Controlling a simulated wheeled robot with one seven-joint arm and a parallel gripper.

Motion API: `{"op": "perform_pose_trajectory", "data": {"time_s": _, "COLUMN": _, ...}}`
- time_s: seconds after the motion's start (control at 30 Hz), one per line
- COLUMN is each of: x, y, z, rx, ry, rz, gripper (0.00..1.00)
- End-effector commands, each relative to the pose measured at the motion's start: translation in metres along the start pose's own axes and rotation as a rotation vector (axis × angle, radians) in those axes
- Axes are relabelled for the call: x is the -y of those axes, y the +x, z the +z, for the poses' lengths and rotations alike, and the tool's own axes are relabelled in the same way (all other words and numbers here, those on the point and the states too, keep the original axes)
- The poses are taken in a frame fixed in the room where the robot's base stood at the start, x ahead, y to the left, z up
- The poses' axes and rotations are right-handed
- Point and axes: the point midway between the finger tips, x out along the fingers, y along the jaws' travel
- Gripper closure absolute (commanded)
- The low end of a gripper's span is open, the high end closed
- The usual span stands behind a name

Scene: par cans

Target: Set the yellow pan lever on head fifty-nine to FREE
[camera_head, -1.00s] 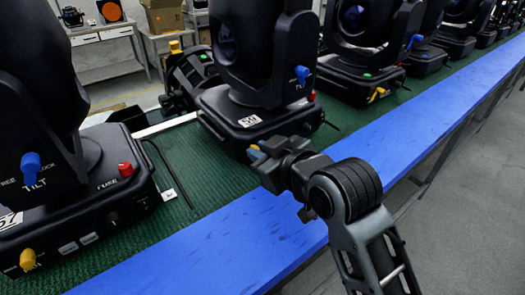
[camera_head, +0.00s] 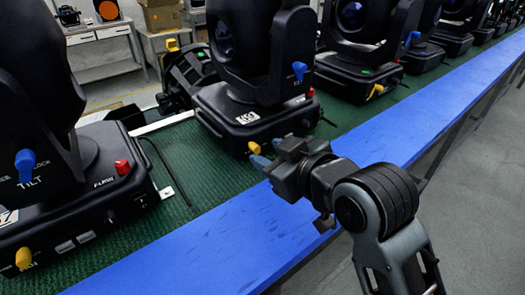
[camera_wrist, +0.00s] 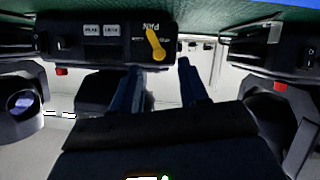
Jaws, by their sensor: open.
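The middle moving head (camera_head: 255,110) stands on the green-topped bench, with a white number tag (camera_head: 247,118) that I cannot read surely. Its yellow pan lever (camera_head: 254,148) sits low on the base front. In the wrist view, which is upside down, the yellow lever (camera_wrist: 155,43) hangs slanted beside the word PAN; its FREE and lock marks are not readable. My gripper (camera_head: 268,153) is open and empty, its blue fingertips just in front of and right of the lever, seemingly apart from it. In the wrist view the fingers (camera_wrist: 162,78) point at the base, with the lever between their lines.
Another head (camera_head: 75,195) at left has its own yellow lever (camera_head: 24,258) and blue tilt lever (camera_head: 25,164). More heads line the bench to the right. The blue bench edge (camera_head: 200,245) runs below my gripper. The grey floor (camera_head: 470,200) at right is clear.

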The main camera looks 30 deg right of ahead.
Motion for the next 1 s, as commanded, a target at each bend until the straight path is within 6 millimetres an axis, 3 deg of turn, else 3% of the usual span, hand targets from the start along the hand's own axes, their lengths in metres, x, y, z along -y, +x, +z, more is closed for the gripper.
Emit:
{"op": "perform_pose_trajectory", "data": {"time_s": 0.1, "x": 0.001, "y": -0.018, "z": 0.001, "rx": -0.001, "ry": 0.000, "rz": 0.000, "gripper": 0.56}}
{"op": "perform_pose_trajectory", "data": {"time_s": 0.3, "x": 0.001, "y": -0.033, "z": 0.000, "rx": -0.001, "ry": 0.000, "rz": -0.001, "gripper": 0.56}}
{"op": "perform_pose_trajectory", "data": {"time_s": 0.83, "x": 0.001, "y": -0.034, "z": 0.000, "rx": 0.000, "ry": 0.000, "rz": -0.001, "gripper": 0.56}}
{"op": "perform_pose_trajectory", "data": {"time_s": 1.0, "x": 0.006, "y": -0.037, "z": 0.016, "rx": -0.028, "ry": 0.033, "rz": 0.003, "gripper": 0.56}}
